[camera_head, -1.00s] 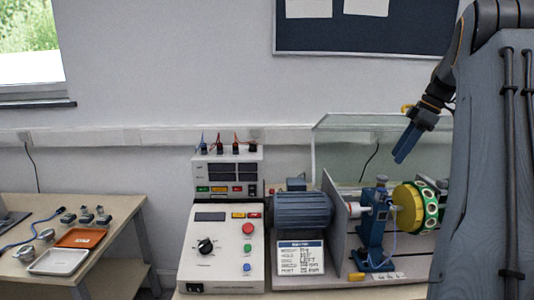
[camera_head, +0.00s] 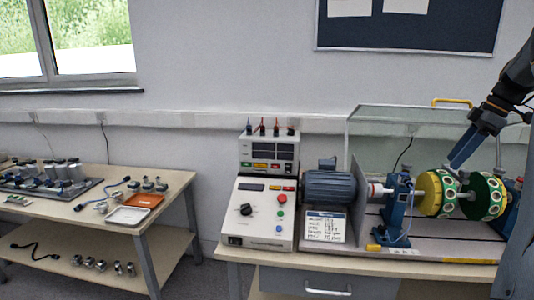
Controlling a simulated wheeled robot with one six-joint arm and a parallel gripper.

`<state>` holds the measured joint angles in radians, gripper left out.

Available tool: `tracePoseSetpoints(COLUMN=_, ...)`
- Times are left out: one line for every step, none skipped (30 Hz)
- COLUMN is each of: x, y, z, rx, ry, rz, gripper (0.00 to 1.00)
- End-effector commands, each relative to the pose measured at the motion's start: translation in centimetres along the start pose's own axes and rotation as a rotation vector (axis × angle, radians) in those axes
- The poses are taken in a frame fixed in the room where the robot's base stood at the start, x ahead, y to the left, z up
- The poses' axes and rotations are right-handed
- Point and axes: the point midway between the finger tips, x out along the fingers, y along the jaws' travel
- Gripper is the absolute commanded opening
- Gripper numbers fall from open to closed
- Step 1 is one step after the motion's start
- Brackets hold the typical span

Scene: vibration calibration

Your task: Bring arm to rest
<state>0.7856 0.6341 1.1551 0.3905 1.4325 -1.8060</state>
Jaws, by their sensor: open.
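My gripper (camera_head: 463,158) has blue fingers and hangs at the right on my dark arm. It points down and left, in front of or above the rotor rig; the exact gap cannot be told. Nothing shows between its fingers. The rig holds a yellow and green disc (camera_head: 437,193) and a second green disc (camera_head: 483,196) on a shaft between blue stands (camera_head: 397,207). A grey motor (camera_head: 328,187) sits left of it.
A clear guard (camera_head: 385,125) with a yellow handle stands behind the rig. A control box (camera_head: 262,212) and meter unit (camera_head: 269,152) stand left. A side table (camera_head: 70,218) holds an orange tray (camera_head: 143,200), a white tray (camera_head: 128,216) and small parts. Floor shows between the tables.

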Motion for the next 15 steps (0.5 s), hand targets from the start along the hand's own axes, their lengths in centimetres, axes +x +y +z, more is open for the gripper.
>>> tracePoseSetpoints(x=0.0, y=0.0, z=-0.1, rx=-0.001, ry=0.0, rz=0.0, gripper=0.46)
tracePoseSetpoints(x=0.1, y=0.0, z=-0.2, rx=-0.002, ry=0.0, rz=-0.001, gripper=0.46)
tracePoseSetpoints(x=0.5, y=-0.2, z=-0.8, rx=0.007, ry=-0.004, rz=-0.005, gripper=0.46)
tracePoseSetpoints(x=0.9, y=-0.4, z=-1.1, rx=0.017, ry=-0.009, rz=-0.007, gripper=0.46)
tracePoseSetpoints(x=1.2, y=-0.6, z=-1.4, rx=0.025, ry=-0.013, rz=-0.008, gripper=0.46)
tracePoseSetpoints(x=1.6, y=-0.8, z=-1.9, rx=0.037, ry=-0.018, rz=-0.01, gripper=0.46)
tracePoseSetpoints(x=1.9, y=-1.0, z=-2.3, rx=0.045, ry=-0.022, rz=-0.013, gripper=0.46)
tracePoseSetpoints(x=2.3, y=-1.2, z=-2.7, rx=0.056, ry=-0.026, rz=-0.014, gripper=0.46)
tracePoseSetpoints(x=2.8, y=-1.4, z=-3.1, rx=0.07, ry=-0.031, rz=-0.016, gripper=0.46)
tracePoseSetpoints(x=3.1, y=-1.7, z=-3.5, rx=0.081, ry=-0.036, rz=-0.018, gripper=0.46)
tracePoseSetpoints(x=3.5, y=-1.9, z=-3.8, rx=0.093, ry=-0.041, rz=-0.018, gripper=0.46)
tracePoseSetpoints(x=4.0, y=-2.3, z=-4.3, rx=0.11, ry=-0.048, rz=-0.019, gripper=0.46)
tracePoseSetpoints(x=4.4, y=-2.6, z=-4.6, rx=0.125, ry=-0.054, rz=-0.021, gripper=0.46)
tracePoseSetpoints(x=4.9, y=-3.0, z=-5.0, rx=0.141, ry=-0.061, rz=-0.022, gripper=0.46)
tracePoseSetpoints(x=5.6, y=-3.5, z=-5.6, rx=0.162, ry=-0.07, rz=-0.023, gripper=0.46)
